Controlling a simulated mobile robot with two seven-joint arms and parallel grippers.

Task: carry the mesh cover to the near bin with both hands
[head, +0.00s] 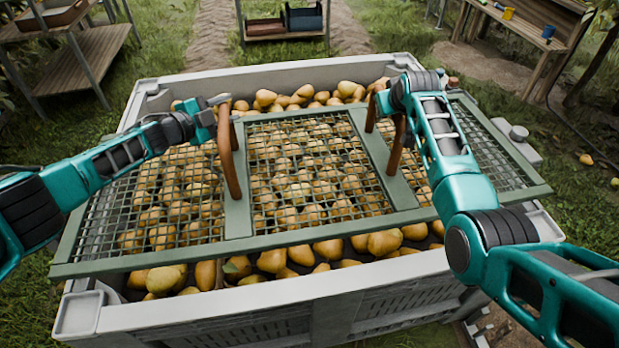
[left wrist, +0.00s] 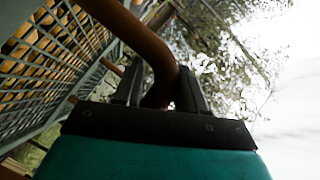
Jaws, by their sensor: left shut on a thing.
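The mesh cover (head: 236,218) is a green-grey frame with wire mesh and two brown arched handles. It lies across the near bin (head: 205,322), a pale grey crate full of yellow pears, and sits slightly askew, its right end past the bin's wall. I cannot tell if it touches the rim. My left gripper (head: 218,103) is shut on the left handle (head: 229,160); the handle also passes between its fingers in the left wrist view (left wrist: 160,88). My right gripper (head: 388,102) is at the right handle (head: 397,150); its fingers are hidden by its own wrist.
Pears show uncovered along the bin's front and back. A wooden table (head: 85,62) with a tray stands at back left. A stand with crates (head: 303,18) is at the back middle, and a workbench (head: 525,32) at back right. Grass surrounds the bin.

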